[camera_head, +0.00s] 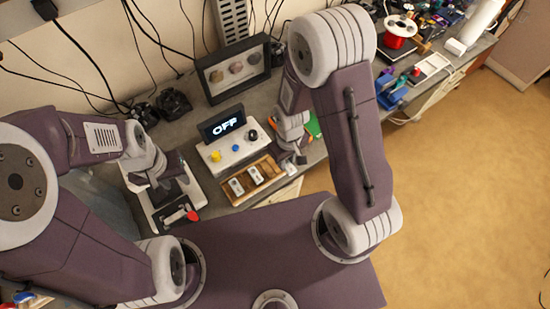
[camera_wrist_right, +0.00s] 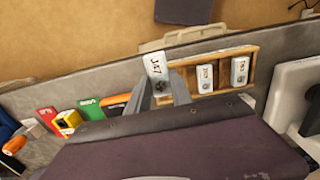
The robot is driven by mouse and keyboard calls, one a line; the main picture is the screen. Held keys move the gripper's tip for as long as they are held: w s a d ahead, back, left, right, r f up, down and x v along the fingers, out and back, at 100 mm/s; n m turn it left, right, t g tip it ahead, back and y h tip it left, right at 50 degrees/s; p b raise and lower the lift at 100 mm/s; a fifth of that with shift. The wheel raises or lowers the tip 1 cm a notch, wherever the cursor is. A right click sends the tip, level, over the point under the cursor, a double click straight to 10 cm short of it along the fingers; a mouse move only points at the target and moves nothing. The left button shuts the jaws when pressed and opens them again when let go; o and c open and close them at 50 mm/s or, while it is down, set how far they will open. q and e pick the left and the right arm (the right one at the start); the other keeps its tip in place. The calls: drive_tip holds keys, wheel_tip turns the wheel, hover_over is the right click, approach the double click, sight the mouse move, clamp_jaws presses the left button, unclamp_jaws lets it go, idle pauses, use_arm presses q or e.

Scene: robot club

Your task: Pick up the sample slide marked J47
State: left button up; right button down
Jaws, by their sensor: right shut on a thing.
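The sample slide marked J47 (camera_wrist_right: 157,66) is a small white piece between the two grey fingers of my right gripper (camera_wrist_right: 162,86), which is shut on it. In the head view my right gripper (camera_head: 297,156) is at the right end of the wooden slide tray (camera_head: 267,160); J47 cannot be made out there. Two other white slides lie in the tray: one (camera_wrist_right: 205,79) near the held slide, another (camera_wrist_right: 239,71) farther right in the wrist view. My left gripper (camera_head: 158,181) is over a white device with a red knob; its fingers are too unclear to judge.
The white device (camera_head: 180,210) stands left of the tray.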

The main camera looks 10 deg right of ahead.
drive_tip(key=shift+s+d+r, duration=0.35)
drive_tip(key=shift+s, duration=0.2)
drive_tip(key=shift+s+d+r, duration=0.35)
drive_tip(key=shift+s, duration=0.15)
drive_tip(key=s+b, duration=0.1)
drive_tip(key=d+r+b, duration=0.1)
drive_tip(key=s+r+b, duration=0.1)
drive_tip(key=b, duration=0.1)
drive_tip(key=shift+s+d, duration=0.25)
drive_tip(key=shift+s, duration=0.1)
